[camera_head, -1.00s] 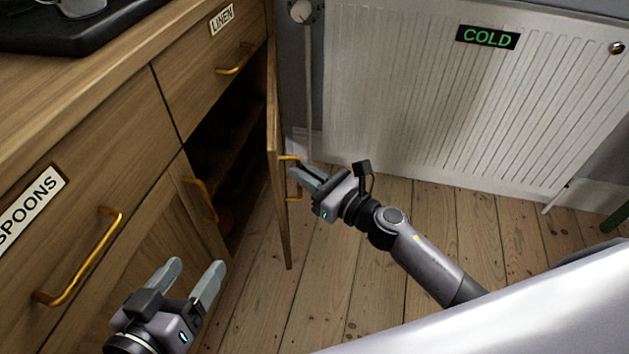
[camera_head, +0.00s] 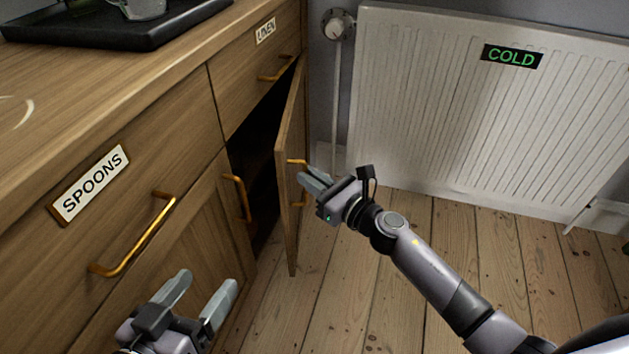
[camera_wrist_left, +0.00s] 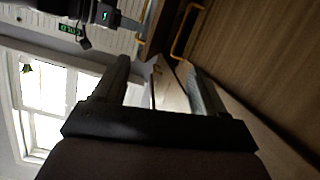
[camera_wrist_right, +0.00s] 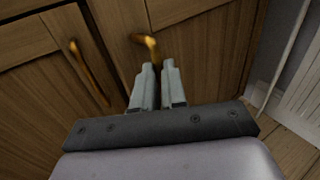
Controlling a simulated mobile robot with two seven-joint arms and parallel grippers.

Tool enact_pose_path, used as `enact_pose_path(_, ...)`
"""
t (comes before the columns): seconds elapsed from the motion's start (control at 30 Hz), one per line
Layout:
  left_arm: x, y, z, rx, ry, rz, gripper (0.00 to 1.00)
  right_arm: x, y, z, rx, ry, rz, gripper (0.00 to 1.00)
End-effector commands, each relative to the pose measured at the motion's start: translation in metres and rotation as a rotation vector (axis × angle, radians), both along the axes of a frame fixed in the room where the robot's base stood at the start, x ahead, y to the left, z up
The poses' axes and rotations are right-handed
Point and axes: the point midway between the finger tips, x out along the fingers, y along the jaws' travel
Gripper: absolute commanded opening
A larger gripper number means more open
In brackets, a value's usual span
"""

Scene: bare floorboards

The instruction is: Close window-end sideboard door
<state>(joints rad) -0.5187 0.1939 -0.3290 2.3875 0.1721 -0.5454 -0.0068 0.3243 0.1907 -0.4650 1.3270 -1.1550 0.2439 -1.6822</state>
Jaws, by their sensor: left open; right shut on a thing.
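The sideboard door at the radiator end (camera_head: 289,190) stands partly open, swung out from the dark cabinet opening. Its brass handle (camera_head: 298,163) is on the outer face and shows in the right wrist view (camera_wrist_right: 147,42). My right gripper (camera_head: 313,181) is at this handle, its fingers close together and shut on it; the fingers hide part of the handle. My left gripper (camera_head: 208,292) is open and empty, low in front of the sideboard and apart from it. The neighbouring closed door has a brass handle (camera_head: 238,198).
The sideboard has drawers labelled SPOONS (camera_head: 90,183) and LINEN (camera_head: 266,30). A black tray (camera_head: 110,38) with a glass sits on top. A white radiator (camera_head: 450,120) with a COLD sign stands against the wall beyond the door. Bare floorboards (camera_head: 340,290) are clear in front.

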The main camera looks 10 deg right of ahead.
Motion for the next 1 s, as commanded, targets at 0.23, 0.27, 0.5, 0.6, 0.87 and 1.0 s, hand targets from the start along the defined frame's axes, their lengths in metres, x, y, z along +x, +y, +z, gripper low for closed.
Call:
enact_pose_path(0.23,0.000,0.000,0.000,0.000,0.000,0.000,0.72,-0.005,0.007,-0.003,0.001,0.005,0.020,0.00)
enact_pose_path(0.27,0.000,0.000,0.000,-0.001,0.000,0.000,0.72,-0.005,0.007,-0.003,0.001,0.005,0.020,0.00)
enact_pose_path(0.5,0.000,-0.001,0.000,-0.004,0.001,0.002,0.72,-0.004,0.005,-0.002,0.001,0.003,0.016,0.36)
enact_pose_path(0.6,0.000,-0.001,0.000,-0.005,0.003,0.003,0.72,-0.003,0.004,-0.002,0.001,0.003,0.013,0.36)
enact_pose_path(0.87,0.000,-0.002,0.002,-0.011,0.009,-0.001,0.72,-0.010,-0.003,-0.001,0.001,0.004,0.010,0.36)
enact_pose_path(1.0,-0.001,-0.004,0.001,-0.026,0.031,-0.005,0.72,-0.027,-0.015,-0.001,0.001,0.004,0.011,0.36)
